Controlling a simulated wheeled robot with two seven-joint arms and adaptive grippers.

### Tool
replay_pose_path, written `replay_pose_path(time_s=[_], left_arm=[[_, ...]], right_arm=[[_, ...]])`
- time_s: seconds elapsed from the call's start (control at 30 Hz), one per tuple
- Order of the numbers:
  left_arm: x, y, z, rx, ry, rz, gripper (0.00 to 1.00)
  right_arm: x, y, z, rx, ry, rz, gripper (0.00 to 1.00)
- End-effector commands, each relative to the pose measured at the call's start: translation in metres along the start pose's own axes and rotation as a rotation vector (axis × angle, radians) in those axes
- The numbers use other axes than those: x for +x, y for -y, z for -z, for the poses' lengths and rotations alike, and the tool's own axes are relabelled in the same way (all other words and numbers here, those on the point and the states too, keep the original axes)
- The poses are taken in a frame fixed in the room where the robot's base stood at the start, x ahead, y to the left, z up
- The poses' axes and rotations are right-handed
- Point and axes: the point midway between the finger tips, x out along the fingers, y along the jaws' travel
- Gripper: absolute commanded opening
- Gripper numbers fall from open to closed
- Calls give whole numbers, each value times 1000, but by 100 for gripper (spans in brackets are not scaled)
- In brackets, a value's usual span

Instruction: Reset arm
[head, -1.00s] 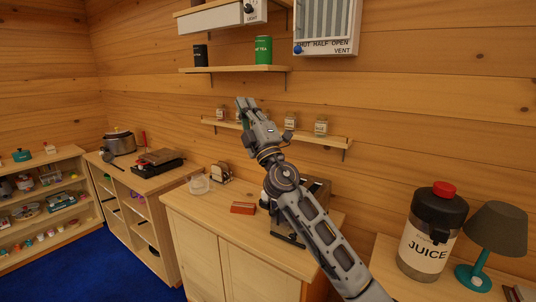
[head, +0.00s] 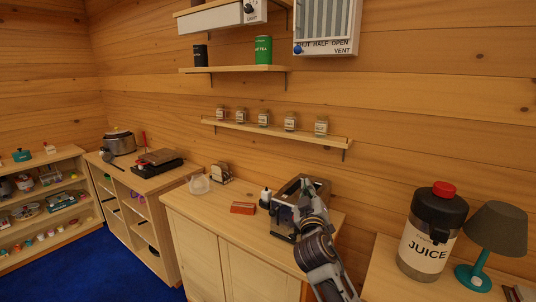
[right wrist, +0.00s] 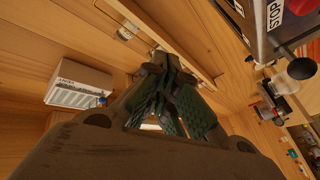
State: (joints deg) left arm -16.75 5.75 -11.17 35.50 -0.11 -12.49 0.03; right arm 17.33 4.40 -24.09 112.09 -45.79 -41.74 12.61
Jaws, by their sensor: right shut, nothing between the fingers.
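My right gripper (head: 308,186) is in the head view, in front of the dark boxy machine (head: 284,218) on the cabinet top, and covers part of it. In the right wrist view its green-padded fingers (right wrist: 172,92) are closed together with nothing between them. Whether it touches the machine cannot be told. My left gripper is in neither view.
A juice dispenser (head: 425,250) and a lamp (head: 497,228) stand to the right. A shelf (head: 270,130) with several jars hangs above.

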Motion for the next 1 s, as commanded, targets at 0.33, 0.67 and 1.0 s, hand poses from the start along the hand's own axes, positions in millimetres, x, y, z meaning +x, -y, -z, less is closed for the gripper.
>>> replay_pose_path(time_s=[0.33, 0.67, 1.0], left_arm=[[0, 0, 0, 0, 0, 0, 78], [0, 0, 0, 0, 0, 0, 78], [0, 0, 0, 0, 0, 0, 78]], right_arm=[[-54, 12, -108, 101, 299, 87, 0], [-125, 25, -193, 174, 574, 189, 0], [-216, 37, -258, 229, 844, 315, 0]])
